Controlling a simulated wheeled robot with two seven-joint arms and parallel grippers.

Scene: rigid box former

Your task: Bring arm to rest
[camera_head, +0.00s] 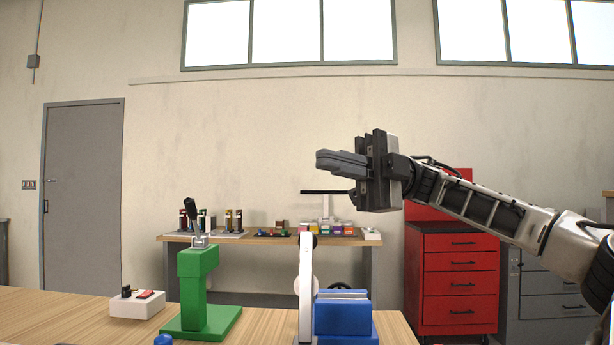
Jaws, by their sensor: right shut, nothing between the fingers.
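My right arm (485,208) comes in from the right edge and reaches toward the middle, raised well above the table. My right gripper (340,161) points left, with its fingers shut together and nothing held. It hangs in the air above the blue and white device and touches nothing. My left gripper is not in view.
On the wooden table (60,312) stand a green stand (197,290) with a black-handled lever, a white switch box (137,305) and a blue block (343,313) beside a white upright (306,285). Behind are a cluttered workbench (262,242) and a red drawer cabinet (460,280).

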